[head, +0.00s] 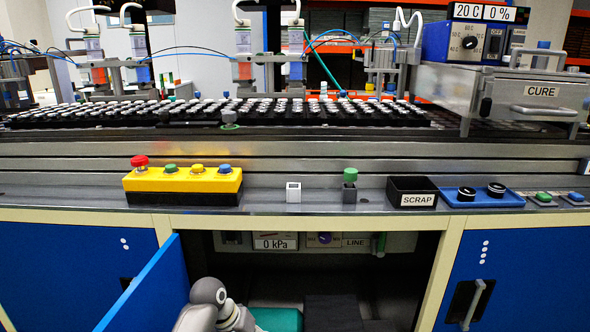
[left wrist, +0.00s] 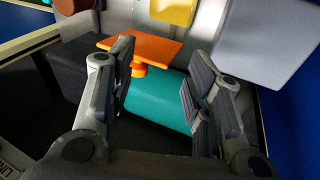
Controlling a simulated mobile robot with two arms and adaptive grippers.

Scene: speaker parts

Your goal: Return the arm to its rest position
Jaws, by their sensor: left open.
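My left arm reaches into the open cabinet at the bottom of the head view, where only a grey, rounded part of it shows. My left gripper (left wrist: 158,88) shows in the left wrist view with its two dark fingers spread apart. Nothing is held between them. Beyond the fingers is a teal rounded body (left wrist: 160,103) with a flat orange handle-like part (left wrist: 140,49) above it. I cannot tell whether the fingers touch either. The teal body also shows in the head view (head: 280,320), partly hidden by my arm. My right gripper is not in view.
An open blue door (head: 150,290) stands left of my arm. The cabinet holds a 0 kPa display (head: 275,243) and a LINE switch panel (head: 338,241). Above, the bench edge carries a yellow button box (head: 182,184) and a SCRAP bin (head: 412,200). A CURE oven (head: 500,92) stands right.

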